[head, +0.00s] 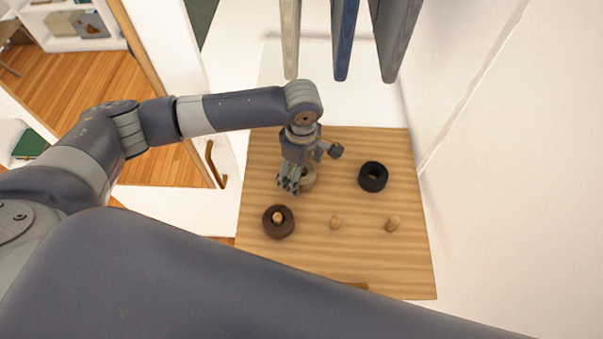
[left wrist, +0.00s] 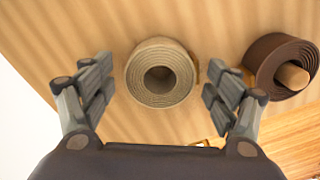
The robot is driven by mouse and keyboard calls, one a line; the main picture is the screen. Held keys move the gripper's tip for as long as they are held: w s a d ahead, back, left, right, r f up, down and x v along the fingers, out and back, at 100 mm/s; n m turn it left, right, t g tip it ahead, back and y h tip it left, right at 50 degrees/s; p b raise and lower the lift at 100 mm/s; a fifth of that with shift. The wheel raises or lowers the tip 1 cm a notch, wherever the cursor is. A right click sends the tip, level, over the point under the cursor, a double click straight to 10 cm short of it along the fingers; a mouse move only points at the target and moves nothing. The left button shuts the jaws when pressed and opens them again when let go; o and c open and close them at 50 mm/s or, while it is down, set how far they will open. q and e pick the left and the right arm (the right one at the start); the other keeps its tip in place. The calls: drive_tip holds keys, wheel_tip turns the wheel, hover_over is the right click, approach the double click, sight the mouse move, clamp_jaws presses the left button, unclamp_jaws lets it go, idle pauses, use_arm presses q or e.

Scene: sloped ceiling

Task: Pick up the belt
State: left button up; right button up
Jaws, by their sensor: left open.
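Three rolled belts show on a wooden board (head: 262,165). The tan roll (head: 309,182) is partly hidden by my left gripper (head: 290,184) in the head view. In the left wrist view the tan roll (left wrist: 146,78) shows between the spread fingers of my left gripper (left wrist: 159,90), with gaps on both sides. The gripper is open and empty. A brown roll (head: 268,222) sits around a wooden peg, and it shows at the right of the left wrist view (left wrist: 265,62). A black roll (head: 373,186) lies farther right. My right gripper is not in view.
Two bare wooden pegs, one in the middle (head: 336,222) and one at the right (head: 392,224), stick out of the board. Beige, blue (head: 343,40) and grey hanging items are above it. A white wall (head: 510,190) is on the right. A white door with a handle (head: 215,165) is on the left.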

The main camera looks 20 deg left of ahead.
use_arm(q)
drive_tip(key=c, duration=1.2)
drive_tip(key=shift+r, duration=0.1)
